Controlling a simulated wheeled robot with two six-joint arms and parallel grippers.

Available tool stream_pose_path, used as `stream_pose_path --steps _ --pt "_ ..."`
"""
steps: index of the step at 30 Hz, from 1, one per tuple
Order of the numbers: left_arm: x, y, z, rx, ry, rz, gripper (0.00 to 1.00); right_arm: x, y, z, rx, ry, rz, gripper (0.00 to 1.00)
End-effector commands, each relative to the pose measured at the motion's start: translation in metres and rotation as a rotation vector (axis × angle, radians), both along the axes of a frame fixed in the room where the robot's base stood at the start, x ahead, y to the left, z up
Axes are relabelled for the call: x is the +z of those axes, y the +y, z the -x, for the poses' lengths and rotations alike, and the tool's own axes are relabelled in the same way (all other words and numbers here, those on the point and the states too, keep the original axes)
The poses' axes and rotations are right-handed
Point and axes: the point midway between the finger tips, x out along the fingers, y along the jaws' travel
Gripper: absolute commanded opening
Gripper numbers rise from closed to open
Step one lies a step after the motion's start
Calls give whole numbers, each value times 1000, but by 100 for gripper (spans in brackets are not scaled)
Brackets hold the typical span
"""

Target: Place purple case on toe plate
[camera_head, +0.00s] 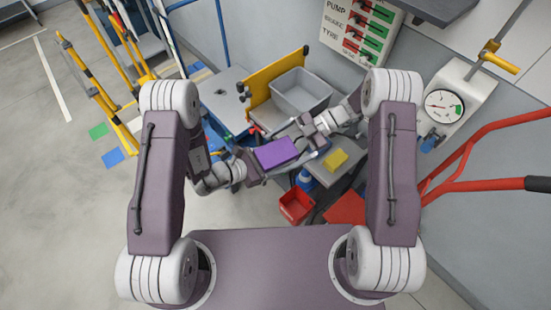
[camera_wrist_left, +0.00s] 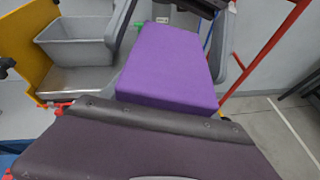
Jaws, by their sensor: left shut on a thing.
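The purple case (camera_head: 277,152) is a box held up in the middle of the head view. It also fills the centre of the left wrist view (camera_wrist_left: 172,65). My left gripper (camera_head: 254,166) is shut on its near left end. My right gripper (camera_head: 309,128) is at the case's far right end; whether its jaws are open or shut is unclear. A flat red plate (camera_head: 345,208) lies at the lower right, near a red tubular frame (camera_head: 480,150). A flat grey plate (camera_head: 228,93) lies beyond the case at the upper left. I cannot tell which is the toe plate.
A grey bin (camera_head: 301,91) stands behind the case by a yellow panel (camera_head: 272,80). A yellow block (camera_head: 335,159) sits on a grey surface to the right. A red bin (camera_head: 296,205) is below. A dial gauge (camera_head: 443,105) is on the right. Open floor lies left.

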Motion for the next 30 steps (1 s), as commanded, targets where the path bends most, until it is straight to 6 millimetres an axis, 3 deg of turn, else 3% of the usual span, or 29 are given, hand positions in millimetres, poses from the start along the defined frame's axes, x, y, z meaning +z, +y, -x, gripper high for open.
stream_pose_path --steps 7,18,25,30 --pt "1 0 0 0 -3 2 0 2 -4 -2 -1 -1 1 96" --pt "1 0 0 0 -3 2 0 29 -58 -20 -1 -2 0 96" --pt "1 0 0 0 -3 2 0 33 -65 -22 -4 9 3 96" --pt "1 0 0 0 -3 2 0 21 -68 -29 -157 227 127 96"
